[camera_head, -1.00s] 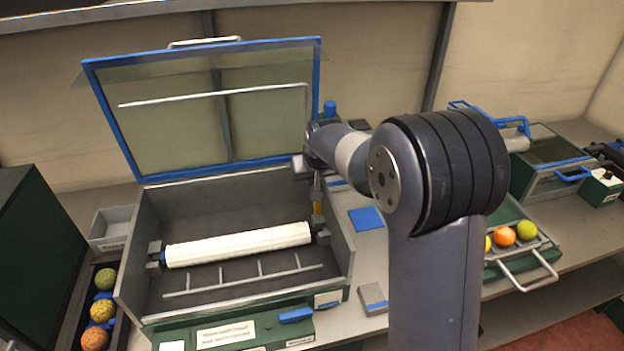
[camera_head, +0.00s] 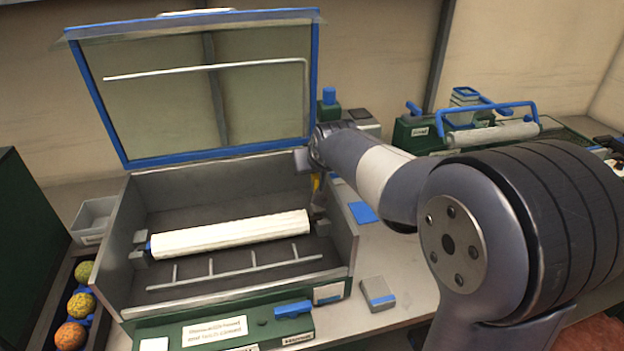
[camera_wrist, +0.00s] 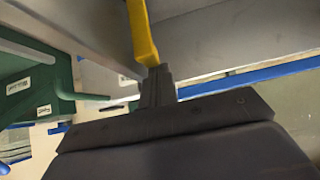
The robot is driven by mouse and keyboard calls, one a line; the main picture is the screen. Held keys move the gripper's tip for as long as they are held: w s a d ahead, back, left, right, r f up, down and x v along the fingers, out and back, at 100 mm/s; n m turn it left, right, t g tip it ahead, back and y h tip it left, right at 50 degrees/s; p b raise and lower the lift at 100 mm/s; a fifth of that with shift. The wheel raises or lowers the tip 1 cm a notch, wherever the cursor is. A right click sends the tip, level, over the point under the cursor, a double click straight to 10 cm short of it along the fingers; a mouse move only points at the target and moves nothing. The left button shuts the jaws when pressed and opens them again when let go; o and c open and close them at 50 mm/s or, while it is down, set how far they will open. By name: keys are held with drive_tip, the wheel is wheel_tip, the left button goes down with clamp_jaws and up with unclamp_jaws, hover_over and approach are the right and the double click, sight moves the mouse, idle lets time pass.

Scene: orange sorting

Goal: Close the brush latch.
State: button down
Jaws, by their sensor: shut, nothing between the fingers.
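The white brush roller (camera_head: 230,234) lies across the inside of an open grey box (camera_head: 135,270), held at both ends by grey blocks. The yellow latch (camera_head: 316,184) stands at the roller's right end, by the box's right wall. It is partly hidden by my arm. In the wrist view the yellow latch (camera_wrist: 142,35) is a bar running up from just beyond my fingertips. My gripper (camera_wrist: 157,70) is shut and empty, its tips touching or very close to the latch's lower end; I cannot tell which. In the head view the fingertips are too small to make out.
The box's blue-framed clear lid (camera_head: 215,160) stands open behind. A metal rod rack (camera_head: 235,265) lies in front of the roller. A grey block (camera_head: 377,294) sits right of the box. Oranges in a channel (camera_head: 80,303) are at left. Green equipment (camera_head: 415,135) stands at back right.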

sight(316, 178)
drive_tip(key=shift+s+d+f+t+y+b, duration=0.15)
drive_tip(key=shift+s+t+b, duration=0.55)
drive_tip(key=shift+b, duration=1.1)
drive_tip(key=shift+s+d+f+t+y+b, duration=0.1)
drive_tip(key=shift+s+t+b, duration=0.5)
drive_tip(key=shift+b, duration=1.2)
drive_tip(key=shift+s+d+f+t+y+b, duration=0.15)
drive_tip(key=shift+s+t+b, duration=0.55)
drive_tip(key=shift+b, duration=1.1)
drive_tip(key=shift+s+t+b, duration=0.25)
drive_tip(key=shift+t+b, duration=0.05)
drive_tip(key=shift+b, duration=0.5)
drive_tip(key=shift+s+r, duration=0.1)
drive_tip(key=shift+s, duration=0.05)
drive_tip(key=shift+b+x, duration=0.35)
drive_tip(key=shift+x, duration=0.45)
drive_tip(key=shift+s+d, duration=0.1)
